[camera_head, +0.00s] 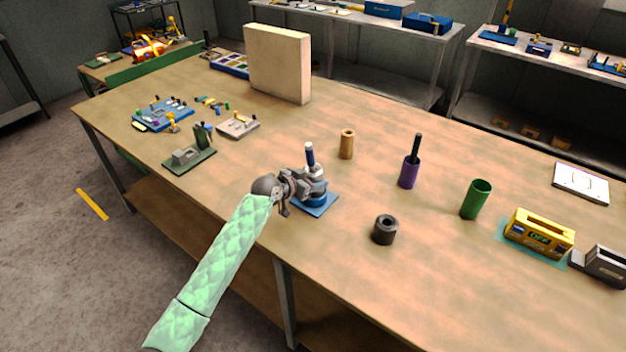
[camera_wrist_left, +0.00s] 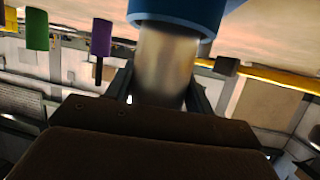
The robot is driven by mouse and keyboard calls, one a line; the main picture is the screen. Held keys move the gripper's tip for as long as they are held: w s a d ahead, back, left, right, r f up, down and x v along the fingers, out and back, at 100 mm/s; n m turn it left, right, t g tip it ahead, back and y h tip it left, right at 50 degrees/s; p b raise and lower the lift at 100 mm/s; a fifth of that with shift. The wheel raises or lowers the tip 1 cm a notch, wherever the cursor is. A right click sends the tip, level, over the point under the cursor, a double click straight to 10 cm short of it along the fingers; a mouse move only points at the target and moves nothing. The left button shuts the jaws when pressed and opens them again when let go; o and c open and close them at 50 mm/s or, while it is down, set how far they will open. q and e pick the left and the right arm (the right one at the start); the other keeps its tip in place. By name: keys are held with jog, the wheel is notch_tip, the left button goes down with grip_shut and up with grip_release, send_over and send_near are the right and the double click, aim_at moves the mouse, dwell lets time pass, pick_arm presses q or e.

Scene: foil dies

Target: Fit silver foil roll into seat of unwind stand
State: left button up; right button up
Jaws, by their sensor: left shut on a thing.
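The silver foil roll (camera_wrist_left: 166,68) is between the fingers of my left gripper (camera_head: 308,187), which is shut on it. In the head view, the pale top of the roll (camera_head: 314,171) shows above the fingers, with a dark blue post (camera_head: 310,154) standing out of it. The blue unwind stand (camera_head: 316,207) is directly under the gripper on the table. The wrist view is upside down; there the roll's end meets the stand's blue round seat (camera_wrist_left: 178,14). How deep it sits is hidden by the seat wall. My right gripper is not in view.
On the table (camera_head: 480,290), a tan roll (camera_head: 346,144), purple holder (camera_head: 409,172), green tube (camera_head: 476,199) and dark ring (camera_head: 385,229) stand to the right. A grey-green fixture (camera_head: 190,156) is on the left. A beige block (camera_head: 278,63) stands behind.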

pick_arm(q)
jog(key=shift+s+f, duration=0.25)
jog(key=shift+f, duration=0.8)
grip_shut()
jog(key=o, duration=1.3)
grip_release()
jog(key=shift+f, duration=0.15)
jog(key=shift+w, duration=0.2)
jog(key=shift+r, duration=0.25)
